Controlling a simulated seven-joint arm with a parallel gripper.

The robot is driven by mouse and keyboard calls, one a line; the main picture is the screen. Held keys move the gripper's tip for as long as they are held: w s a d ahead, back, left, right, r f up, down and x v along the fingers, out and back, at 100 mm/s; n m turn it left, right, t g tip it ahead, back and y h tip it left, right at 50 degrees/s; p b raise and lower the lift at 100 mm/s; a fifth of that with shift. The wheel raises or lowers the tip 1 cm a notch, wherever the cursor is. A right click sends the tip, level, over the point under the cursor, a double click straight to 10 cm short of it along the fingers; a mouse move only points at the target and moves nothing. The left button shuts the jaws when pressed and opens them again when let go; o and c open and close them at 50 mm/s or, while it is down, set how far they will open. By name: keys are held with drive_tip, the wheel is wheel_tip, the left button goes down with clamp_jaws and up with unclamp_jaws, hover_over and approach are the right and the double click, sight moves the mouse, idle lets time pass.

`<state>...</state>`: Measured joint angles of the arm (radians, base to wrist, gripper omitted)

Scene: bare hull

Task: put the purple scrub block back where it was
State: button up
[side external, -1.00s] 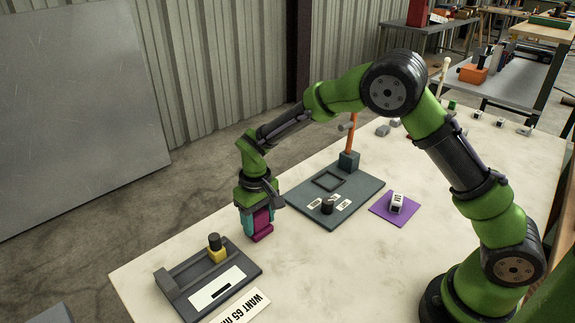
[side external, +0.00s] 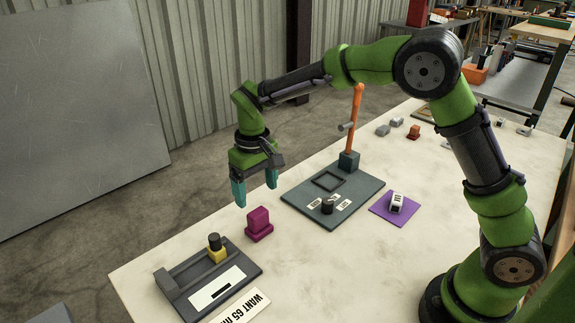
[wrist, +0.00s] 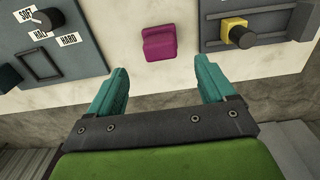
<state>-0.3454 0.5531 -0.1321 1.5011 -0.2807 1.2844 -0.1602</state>
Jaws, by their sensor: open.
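The purple scrub block (side external: 259,224), a magenta-purple block with a wider base and a raised upper part, stands upright on the pale table between the two grey boards. It also shows in the wrist view (wrist: 159,43), beyond the fingertips. My gripper (side external: 256,192) is open and empty, above the block and apart from it. Its teal fingers are spread wide in the wrist view (wrist: 175,80). No marking for the block's place shows on the table.
A grey board (side external: 193,297) with a yellow-and-black knob (side external: 216,247) lies in front. A dark board (side external: 359,200) with an orange lever (side external: 355,115) stands behind. A printed sign (side external: 243,309) lies at the front.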

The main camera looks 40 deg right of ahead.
wheel_tip(320, 180, up, 2)
drive_tip(key=shift+r, duration=0.1)
drive_tip(key=s+d+r+m+t+y, duration=0.1)
drive_tip(key=s+d+r+t, duration=0.15)
drive_tip(key=s+r, duration=0.35)
drive_tip(key=s+d+r+m+t, duration=0.1)
drive_tip(key=s+d+r+t, duration=0.1)
drive_tip(key=s, duration=0.6)
drive_tip(key=s+d+r+m+t+y, duration=0.1)
drive_tip(key=s+d, duration=0.3)
drive_tip(key=s, duration=0.4)
drive_tip(key=shift+s+r+m+t, duration=0.2)
drive_tip(key=shift+r+m+t, duration=0.3)
drive_tip(key=shift+r+t, duration=0.3)
